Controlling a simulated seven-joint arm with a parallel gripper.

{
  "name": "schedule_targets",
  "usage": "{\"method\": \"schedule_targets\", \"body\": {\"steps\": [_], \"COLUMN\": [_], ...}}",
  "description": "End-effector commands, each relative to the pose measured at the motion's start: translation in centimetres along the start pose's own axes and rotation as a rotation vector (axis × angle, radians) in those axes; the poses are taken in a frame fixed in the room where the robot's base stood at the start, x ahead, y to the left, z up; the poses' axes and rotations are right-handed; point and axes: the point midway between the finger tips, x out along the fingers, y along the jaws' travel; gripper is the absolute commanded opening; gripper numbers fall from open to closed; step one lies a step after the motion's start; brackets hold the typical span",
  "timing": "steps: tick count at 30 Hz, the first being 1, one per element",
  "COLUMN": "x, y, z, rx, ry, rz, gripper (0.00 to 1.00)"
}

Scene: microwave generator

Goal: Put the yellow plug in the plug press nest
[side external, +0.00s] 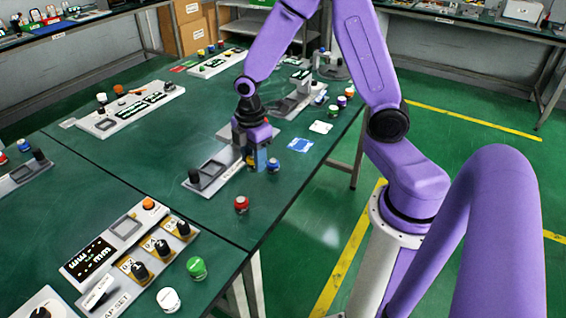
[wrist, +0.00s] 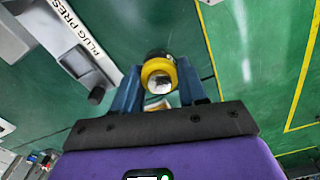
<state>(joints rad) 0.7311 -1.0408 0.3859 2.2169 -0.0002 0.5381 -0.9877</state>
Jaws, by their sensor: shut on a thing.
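My gripper (side external: 260,160) is low over the green table, just right of the plug press in the side view. In the wrist view its blue fingers (wrist: 162,92) are shut on the yellow plug (wrist: 158,71), a yellow ring with a pale centre. A dark round part shows directly behind the plug; I cannot tell whether it belongs to it. In the side view the fingers hide most of the plug. The grey plug press (side external: 222,166) has a square recess and a black knob (side external: 193,175). Its label shows at left in the wrist view (wrist: 85,35); the plug is apart from it.
A red cap (side external: 241,204) stands near the table's front edge. A panel with a display and several knobs (side external: 130,255) is at lower left. Open table lies left of the press.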

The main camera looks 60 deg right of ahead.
Motion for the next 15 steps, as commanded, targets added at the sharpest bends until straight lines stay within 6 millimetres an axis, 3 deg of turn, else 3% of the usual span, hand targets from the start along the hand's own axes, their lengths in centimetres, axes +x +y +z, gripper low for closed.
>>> {"method": "schedule_targets", "body": {"steps": [6, 15], "x": [0.9, 2.6], "y": [6.8, 14.8], "z": [-2.0, -2.8], "rx": [0.089, 0.204], "ry": [0.000, -0.001], "rz": [0.000, 0.000], "gripper": [0.07, 0.07]}}
